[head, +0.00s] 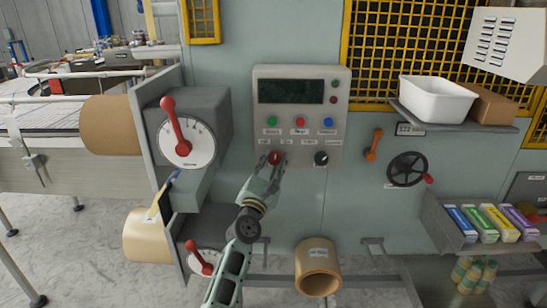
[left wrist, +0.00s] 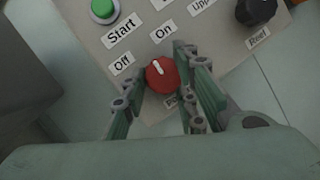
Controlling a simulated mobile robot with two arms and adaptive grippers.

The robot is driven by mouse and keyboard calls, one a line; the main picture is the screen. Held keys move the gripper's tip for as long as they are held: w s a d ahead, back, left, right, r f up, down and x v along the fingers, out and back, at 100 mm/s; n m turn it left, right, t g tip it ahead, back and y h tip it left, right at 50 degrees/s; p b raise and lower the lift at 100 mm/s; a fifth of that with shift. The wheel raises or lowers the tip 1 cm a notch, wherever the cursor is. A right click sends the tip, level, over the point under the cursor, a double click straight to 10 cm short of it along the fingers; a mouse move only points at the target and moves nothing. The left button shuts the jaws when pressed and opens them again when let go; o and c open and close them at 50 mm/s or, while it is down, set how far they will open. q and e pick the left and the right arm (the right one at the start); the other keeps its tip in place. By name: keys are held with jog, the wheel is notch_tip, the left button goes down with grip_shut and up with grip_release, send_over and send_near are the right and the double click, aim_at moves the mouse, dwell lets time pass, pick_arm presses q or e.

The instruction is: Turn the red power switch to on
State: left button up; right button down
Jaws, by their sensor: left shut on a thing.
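The red power switch (head: 275,157) is a round knob at the lower left of the grey control panel (head: 341,90). In the left wrist view the red power switch (left wrist: 161,76) has a white mark on its top that points up and slightly left, between the "Off" label (left wrist: 122,64) and the "On" label (left wrist: 163,33). My left gripper (head: 273,162) is at the knob. In the left wrist view its fingers (left wrist: 163,80) lie on both sides of the knob, shut on it. My right gripper is in neither view.
Start (head: 272,121), a red button (head: 300,122) and a blue button (head: 327,122) sit above the switch. A black knob (head: 321,158) is to its right. A dial with a red lever (head: 176,128) stands at left. An orange lever (head: 374,144) and handwheel (head: 407,169) are at right.

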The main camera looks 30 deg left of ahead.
pick_arm(q)
jog(key=m+p, duration=0.1)
jog(key=m, duration=0.1)
jog(key=r+m+h+p, duration=0.1)
jog(key=m+p, duration=0.1)
jog(key=m+g+p, duration=0.1)
jog(key=m+p, duration=0.1)
jog(key=shift+s+a+r+h, duration=0.1)
jog(key=shift+a+r+h, duration=0.2)
jog(key=shift+h, duration=0.1)
jog(key=shift+m+g+h+p, duration=0.3)
jog(key=shift+m+h+p, duration=0.1)
jog(key=shift+m+p, duration=0.95)
jog(key=shift+r, duration=0.1)
jog(key=o, duration=0.9)
jog(key=shift+o, duration=0.4)
jog(key=shift+d+f, duration=0.1)
jog(key=shift+f, duration=0.25)
